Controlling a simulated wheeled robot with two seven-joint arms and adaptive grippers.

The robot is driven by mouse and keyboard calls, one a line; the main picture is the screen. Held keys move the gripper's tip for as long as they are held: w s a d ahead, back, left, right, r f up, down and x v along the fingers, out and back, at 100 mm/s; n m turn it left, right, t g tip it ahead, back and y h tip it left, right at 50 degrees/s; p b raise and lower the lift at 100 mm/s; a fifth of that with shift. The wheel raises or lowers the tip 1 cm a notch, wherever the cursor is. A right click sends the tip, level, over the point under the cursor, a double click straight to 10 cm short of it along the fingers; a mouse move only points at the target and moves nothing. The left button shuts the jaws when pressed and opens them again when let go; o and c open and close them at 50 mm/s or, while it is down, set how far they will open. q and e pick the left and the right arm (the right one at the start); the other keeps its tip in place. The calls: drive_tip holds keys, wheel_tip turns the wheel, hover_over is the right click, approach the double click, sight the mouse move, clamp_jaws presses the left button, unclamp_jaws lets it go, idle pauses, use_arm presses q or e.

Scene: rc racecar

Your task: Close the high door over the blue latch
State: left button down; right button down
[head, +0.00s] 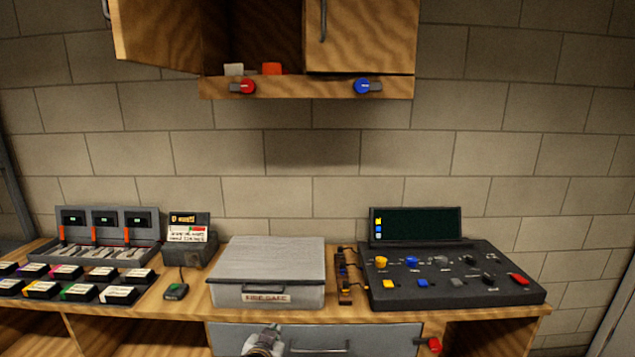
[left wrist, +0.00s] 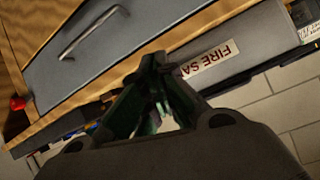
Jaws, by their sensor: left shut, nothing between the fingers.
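The high cabinet's right door (head: 365,35) is above the blue latch (head: 362,86). It looks flush or nearly flush with the cabinet front, with a dark line along its lower edge; I cannot tell if it is fully shut. The blue latch lies sideways on the wooden rail, its dark lever pointing right. My left gripper (head: 272,332) is low, in front of the grey drawer and far below the door. In the left wrist view my left gripper (left wrist: 158,62) shows its fingers together and empty. My right gripper is not in view.
The high left door (head: 158,35) swings open above the red latch (head: 247,87). On the bench stand a grey fire safe (head: 268,270), a black control console (head: 450,278) and a charger rack (head: 108,235). The wall between cabinet and bench is clear.

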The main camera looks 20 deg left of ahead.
use_arm(q)
drive_tip(key=w+d+r+m+t, duration=0.1)
drive_tip(key=w+r+t, duration=0.25)
drive_tip(key=r, duration=0.75)
drive_tip(key=w+d+r+t+h, duration=0.15)
drive_tip(key=r+t, duration=0.35)
drive_tip(key=r, duration=0.6)
drive_tip(key=w+r+m+t+y, duration=0.1)
drive_tip(key=w+r+t, duration=0.25)
drive_tip(key=r, duration=0.85)
drive_tip(key=s+d+r+m+g+h, duration=0.3)
drive_tip(key=d+r+m+g+h, duration=0.4)
drive_tip(key=r+m+h, duration=0.6)
drive_tip(key=s+d+r+m+g+h, duration=0.3)
drive_tip(key=d+r+m+g+h, duration=0.2)
drive_tip(key=d+r+m+h, duration=0.7)
drive_tip(key=w+a+r+n+t+y, duration=0.2)
drive_tip(key=a+r+y, duration=0.1)
drive_tip(key=a+y, duration=0.5)
drive_tip(key=w+a+r+n+t+y, duration=0.2)
drive_tip(key=a+r+t+y, duration=0.1)
drive_tip(key=a+y, duration=0.4)
drive_tip(key=shift+w+a+r+n+y, duration=0.35)
drive_tip(key=shift+a+r, duration=0.4)
drive_tip(key=shift+a, duration=0.5)
